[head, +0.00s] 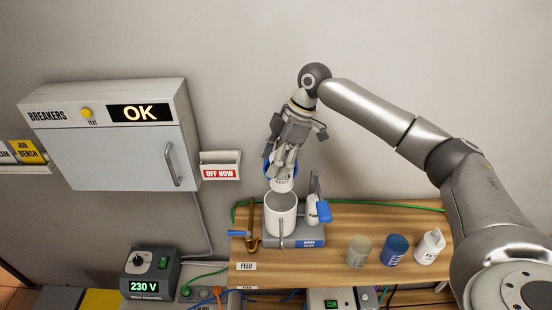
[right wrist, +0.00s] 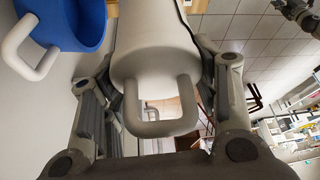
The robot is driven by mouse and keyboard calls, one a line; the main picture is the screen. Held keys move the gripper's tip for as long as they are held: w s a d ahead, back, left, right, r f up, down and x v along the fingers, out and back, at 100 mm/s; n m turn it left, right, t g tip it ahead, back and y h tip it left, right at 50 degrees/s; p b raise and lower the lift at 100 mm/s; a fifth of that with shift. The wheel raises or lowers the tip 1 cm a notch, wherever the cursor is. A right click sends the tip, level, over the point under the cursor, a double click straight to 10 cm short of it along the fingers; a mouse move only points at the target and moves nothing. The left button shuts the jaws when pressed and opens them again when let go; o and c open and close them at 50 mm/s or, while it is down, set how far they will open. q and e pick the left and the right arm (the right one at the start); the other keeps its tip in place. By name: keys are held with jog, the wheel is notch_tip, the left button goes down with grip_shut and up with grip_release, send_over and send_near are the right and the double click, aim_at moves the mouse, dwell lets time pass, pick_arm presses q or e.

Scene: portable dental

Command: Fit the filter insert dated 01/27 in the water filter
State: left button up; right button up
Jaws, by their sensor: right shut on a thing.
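My right gripper (head: 286,162) is shut on a white filter insert (head: 282,184), a cylinder with printed text too small to read. In the right wrist view the insert (right wrist: 155,62) sits between the fingers, its loop handle toward the camera. The insert is directly above the open white housing of the water filter (head: 281,222); I cannot tell whether its lower end is inside the rim. A blue part (head: 267,168) shows behind the gripper; in the right wrist view it is a blue cup-like piece (right wrist: 88,25) with a white handle. My left gripper is not in view.
A beige cylinder (head: 359,251), a blue one (head: 395,249) and a white labelled one (head: 430,247) stand right on the wooden shelf (head: 335,275). A blue-handled valve (head: 238,233) is left. The breaker box (head: 110,150) reads OK.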

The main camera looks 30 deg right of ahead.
jog(key=shift+w+f, duration=0.35)
jog(key=shift+f, duration=0.25)
jog(key=f+b, duration=0.1)
jog(key=f, duration=0.1)
jog(key=f+b, duration=0.1)
jog(key=b, duration=0.1)
jog(key=shift+s+f, duration=0.2)
jog(key=shift+f, duration=0.15)
jog(key=shift+w+f+b, duration=0.15)
jog(key=shift+f+b, duration=0.45)
jog(key=shift+b, duration=0.15)
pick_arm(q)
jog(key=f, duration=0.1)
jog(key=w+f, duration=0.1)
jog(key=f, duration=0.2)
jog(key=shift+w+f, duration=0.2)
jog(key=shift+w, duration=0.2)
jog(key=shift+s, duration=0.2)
pick_arm(e)
jog(key=shift+r, duration=0.1)
